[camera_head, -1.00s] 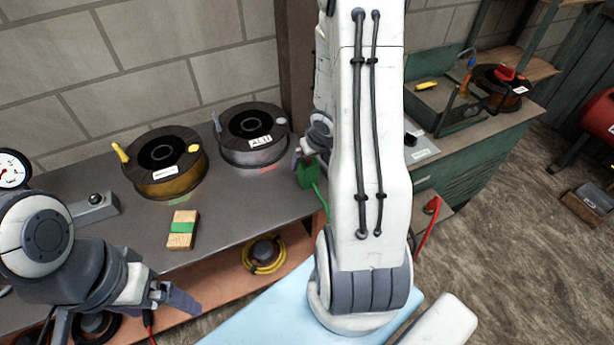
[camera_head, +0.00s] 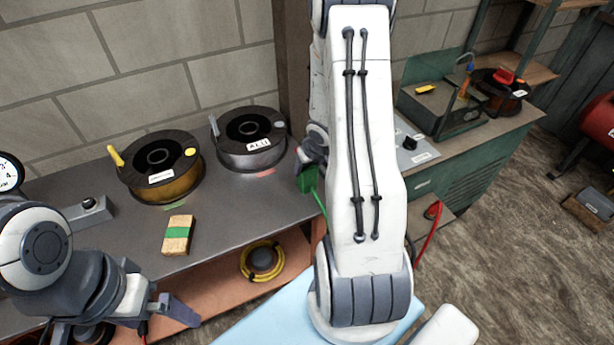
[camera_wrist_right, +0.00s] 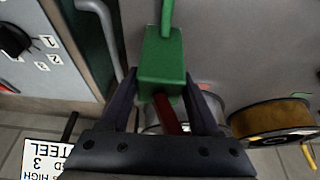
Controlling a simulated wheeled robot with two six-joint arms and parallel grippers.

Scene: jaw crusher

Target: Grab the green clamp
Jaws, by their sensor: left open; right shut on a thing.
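The green clamp (camera_head: 308,180) is at the right end of the grey bench, partly hidden behind my right arm in the head view. In the right wrist view the green clamp (camera_wrist_right: 162,62) is a green block between the two fingers of my right gripper (camera_wrist_right: 163,92), which is shut on it. A green cable runs from the block, and a dark red part shows at its near end. My left gripper (camera_head: 172,308) is open and empty, low at the left in front of the bench.
Two spools, one gold (camera_head: 165,182) and one silver (camera_head: 250,155), stand on the bench (camera_head: 235,205). A wooden block with a green band (camera_head: 178,235) lies in front of them. A yellow coil (camera_head: 262,260) lies on the lower shelf. A green machine (camera_head: 475,160) stands at right.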

